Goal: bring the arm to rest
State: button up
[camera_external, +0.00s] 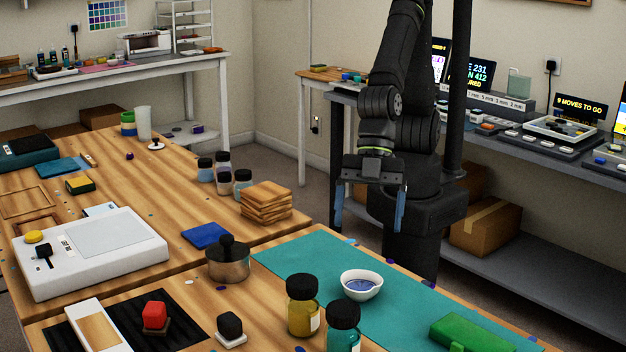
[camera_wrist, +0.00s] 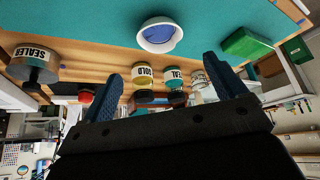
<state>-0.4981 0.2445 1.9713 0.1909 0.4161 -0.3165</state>
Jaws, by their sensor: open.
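My gripper (camera_external: 369,208) hangs from my raised arm above the far edge of the teal mat (camera_external: 310,268), fingers pointing down. Its two blue fingers are wide apart with nothing held between them. In the wrist view the open gripper (camera_wrist: 163,72) shows both fingers, with jars in the background. A white bowl (camera_external: 361,292) with blue liquid stands on the mat, nearer the camera than my gripper and clear of it. The bowl also shows at the top of the wrist view (camera_wrist: 160,48).
A gold jar (camera_external: 303,318) and a teal jar (camera_external: 342,335) stand by the mat's near edge. A metal sealer pot (camera_external: 228,264) is to their left. A green box (camera_external: 470,335) lies at the mat's right end. Shelving with devices (camera_external: 545,130) stands behind my arm.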

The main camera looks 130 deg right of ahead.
aim_at(361, 279)
jog(key=shift+f, duration=0.1)
jog(key=x, duration=1.2)
jog(key=shift+f, duration=0.1)
dwell(0.5)
